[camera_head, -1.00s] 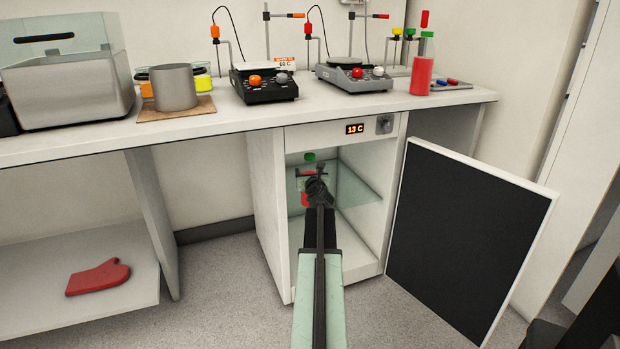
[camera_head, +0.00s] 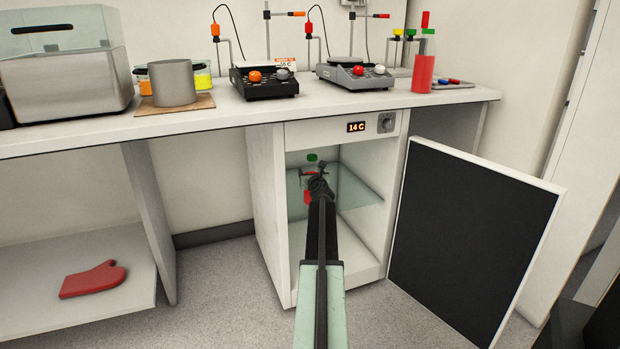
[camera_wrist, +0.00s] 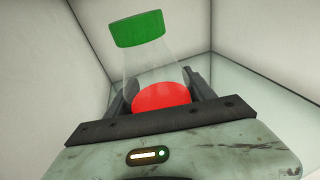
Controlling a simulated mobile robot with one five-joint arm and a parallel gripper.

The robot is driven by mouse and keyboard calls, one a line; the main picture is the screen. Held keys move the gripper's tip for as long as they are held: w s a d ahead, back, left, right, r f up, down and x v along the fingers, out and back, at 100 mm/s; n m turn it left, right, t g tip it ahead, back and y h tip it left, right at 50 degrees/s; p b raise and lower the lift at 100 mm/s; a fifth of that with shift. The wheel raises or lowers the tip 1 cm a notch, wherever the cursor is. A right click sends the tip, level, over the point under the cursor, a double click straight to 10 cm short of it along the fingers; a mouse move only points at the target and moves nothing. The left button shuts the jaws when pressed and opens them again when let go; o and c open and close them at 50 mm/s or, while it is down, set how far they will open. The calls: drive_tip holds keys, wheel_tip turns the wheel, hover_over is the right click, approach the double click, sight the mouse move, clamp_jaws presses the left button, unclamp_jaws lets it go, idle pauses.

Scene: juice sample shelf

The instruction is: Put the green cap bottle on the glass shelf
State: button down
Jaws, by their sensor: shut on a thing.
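The green cap bottle (camera_head: 311,158) is inside the open cabinet, at the level of the glass shelf (camera_head: 361,196). It is a clear bottle with red liquid low in it. In the wrist view the bottle (camera_wrist: 150,65) stands between the jaws, slightly tilted in the picture, with its cap clear of the walls. My gripper (camera_head: 316,180) reaches into the cabinet and is shut on the bottle. The glass shelf (camera_wrist: 258,105) shows to the right in the wrist view. The bottle's base is hidden, so I cannot tell whether it touches the glass.
The cabinet door (camera_head: 475,230) hangs open to the right. A red mitt (camera_head: 92,279) lies on the low shelf at left.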

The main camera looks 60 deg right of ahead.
drive_tip(key=shift+c, duration=1.8)
unclamp_jaws()
drive_tip(key=p+v, duration=0.1)
drive_tip(key=v, duration=1.1)
drive_tip(key=shift+p, duration=0.4)
